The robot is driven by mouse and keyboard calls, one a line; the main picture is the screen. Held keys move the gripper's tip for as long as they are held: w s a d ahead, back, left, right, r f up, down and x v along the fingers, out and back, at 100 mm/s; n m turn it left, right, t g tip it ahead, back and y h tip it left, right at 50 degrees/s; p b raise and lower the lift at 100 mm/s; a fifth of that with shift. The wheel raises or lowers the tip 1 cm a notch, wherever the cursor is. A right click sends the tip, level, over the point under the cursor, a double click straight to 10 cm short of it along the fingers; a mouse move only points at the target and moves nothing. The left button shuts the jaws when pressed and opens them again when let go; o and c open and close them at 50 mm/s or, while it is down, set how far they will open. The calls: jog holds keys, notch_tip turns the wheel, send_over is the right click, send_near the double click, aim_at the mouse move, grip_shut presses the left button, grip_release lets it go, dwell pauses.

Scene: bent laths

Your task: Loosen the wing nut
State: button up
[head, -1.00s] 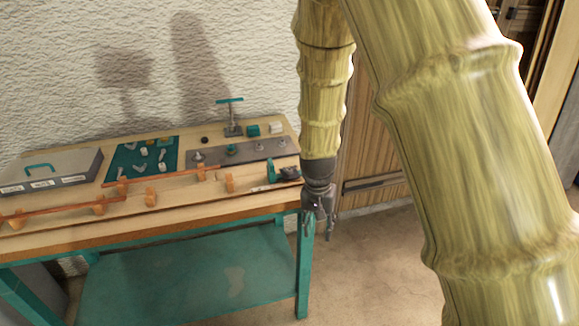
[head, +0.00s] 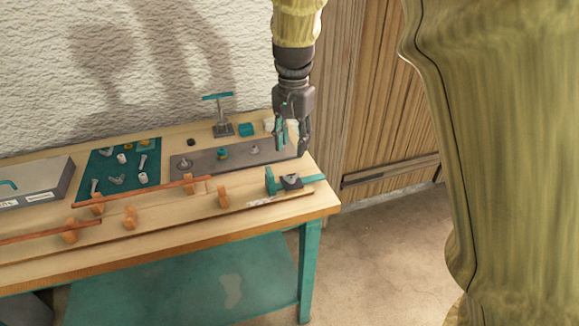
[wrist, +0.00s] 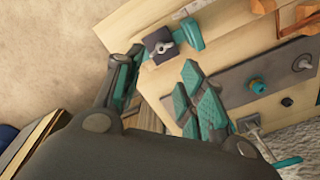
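The wing nut (wrist: 165,47) is a small silver piece on a dark square block (wrist: 155,38), seen beyond my fingertips in the wrist view. The block sits on a green clamp (wrist: 188,33) at the bench's right end. In the head view the dark block (head: 291,182) and green clamp (head: 310,179) show near the front right corner; the nut is too small to make out there. My gripper (head: 291,148) hangs above and behind the block, fingers down, apart from it. In the wrist view my gripper (wrist: 160,78) is open with nothing between its green-padded fingers.
A grey plate with studs (head: 205,163) lies behind the clamp. A green T-handled tool (head: 221,115) stands at the back. A long lath (head: 150,192) rests on orange pegs (head: 130,217). A green mat with small parts (head: 105,185) lies left. Floor right of the bench is clear.

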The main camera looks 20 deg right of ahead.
aim_at(291, 177)
notch_tip(291, 177, down, 10)
jog(key=shift+a+f, duration=0.1)
jog(key=shift+a, duration=0.05)
dwell(0.3)
